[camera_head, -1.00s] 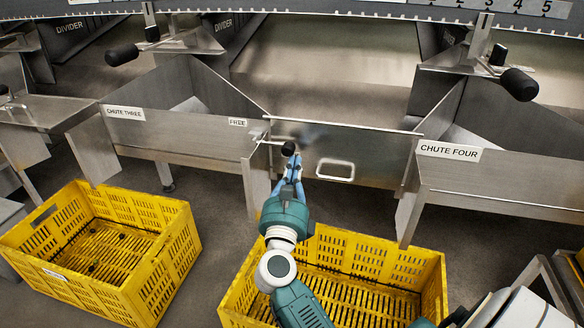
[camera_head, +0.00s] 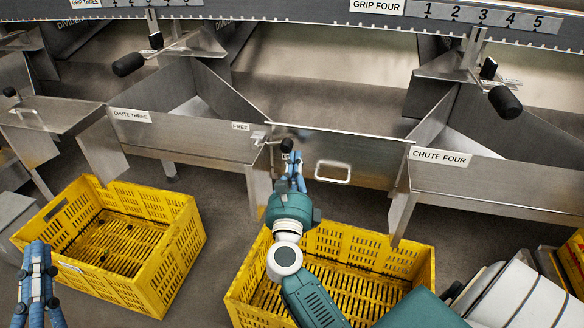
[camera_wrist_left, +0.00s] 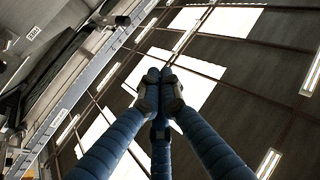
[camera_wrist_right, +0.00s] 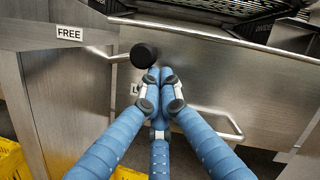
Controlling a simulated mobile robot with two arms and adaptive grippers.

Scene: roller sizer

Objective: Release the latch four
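A steel gate panel (camera_head: 370,160) with a bar handle (camera_head: 332,172) stands between the CHUTE THREE and CHUTE FOUR walls. At its upper left is a latch with a rod and black knob (camera_head: 287,145), beside a FREE label (camera_head: 240,127). The knob also shows in the right wrist view (camera_wrist_right: 143,55). My right gripper (camera_head: 293,158) is just below the knob, its fingertips together (camera_wrist_right: 160,76). The knob is not between the fingers; whether they touch it I cannot tell. My left gripper (camera_head: 38,246) is at the lower left, its fingers closed and empty (camera_wrist_left: 160,76).
A yellow crate (camera_head: 335,232) stands below the gate, partly behind my right arm. Another yellow crate (camera_head: 175,215) stands to its left. Two more black-knobbed levers (camera_head: 128,64) (camera_head: 505,102) stick out above the chutes. A numbered GRIP FOUR scale (camera_head: 460,16) runs along the top.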

